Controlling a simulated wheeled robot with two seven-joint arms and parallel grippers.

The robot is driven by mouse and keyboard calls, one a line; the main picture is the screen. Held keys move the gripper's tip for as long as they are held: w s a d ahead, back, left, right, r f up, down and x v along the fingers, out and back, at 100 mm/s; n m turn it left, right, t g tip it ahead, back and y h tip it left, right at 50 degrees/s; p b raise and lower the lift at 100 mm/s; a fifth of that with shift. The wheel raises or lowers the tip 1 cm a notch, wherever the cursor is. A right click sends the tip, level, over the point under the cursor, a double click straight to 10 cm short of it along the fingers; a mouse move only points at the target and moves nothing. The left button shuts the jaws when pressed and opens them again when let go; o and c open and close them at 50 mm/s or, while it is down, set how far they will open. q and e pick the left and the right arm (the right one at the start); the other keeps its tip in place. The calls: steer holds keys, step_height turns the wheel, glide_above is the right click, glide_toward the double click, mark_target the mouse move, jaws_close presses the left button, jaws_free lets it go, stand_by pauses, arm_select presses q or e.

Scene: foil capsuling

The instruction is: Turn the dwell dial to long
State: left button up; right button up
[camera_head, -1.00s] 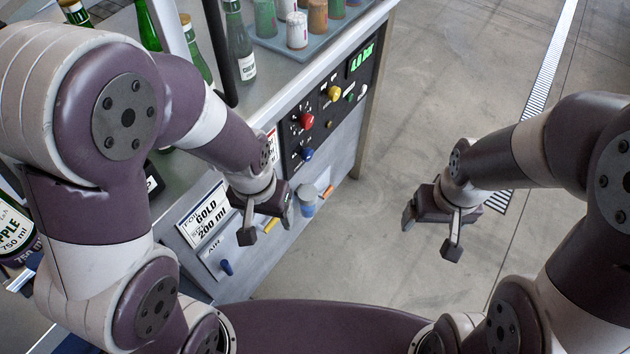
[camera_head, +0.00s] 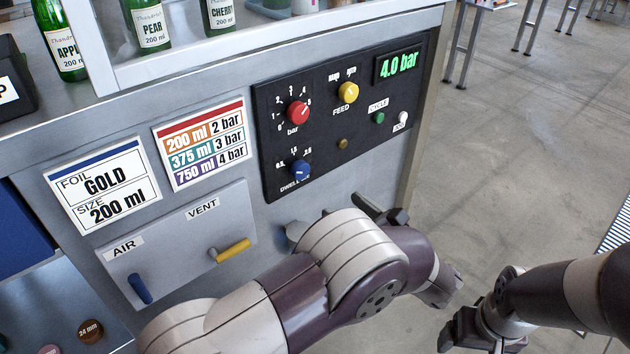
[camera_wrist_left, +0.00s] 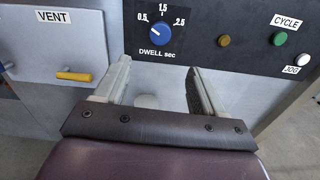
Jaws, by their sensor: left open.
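The blue dwell dial (camera_head: 301,168) sits at the lower left of the black control panel (camera_head: 330,155). In the left wrist view the dial (camera_wrist_left: 160,33) is near the top centre, with marks 0.5, 1.5 and 2.5 around it. Its white line leans up and left, toward 0.5. My left gripper (camera_wrist_left: 158,68) is open, its two fingers apart below the dial, with nothing between them. In the head view the arm hides most of this gripper. My right gripper (camera_head: 470,332) is at the lower right, away from the panel; its finger gap is unclear.
Above the dial are a red bar knob (camera_head: 298,112) and a yellow feed knob (camera_head: 348,93). A small brass knob (camera_head: 342,143) and a green cycle button (camera_head: 379,118) are to the right. A yellow vent lever (camera_head: 232,250) juts out at lower left. Open floor lies right.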

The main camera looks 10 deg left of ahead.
mark_target(303, 173)
arm_select(q)
steer(key=shift+n, duration=0.3)
steer(key=b+x, duration=0.3)
steer(key=x, duration=0.9)
steer(key=shift+w+a, duration=0.15)
steer(key=shift+w+a+r, duration=0.1)
steer(key=shift+w+a, duration=0.05)
steer(key=shift+a, duration=0.05)
steer(key=shift+c, duration=0.3)
steer(key=c, duration=1)
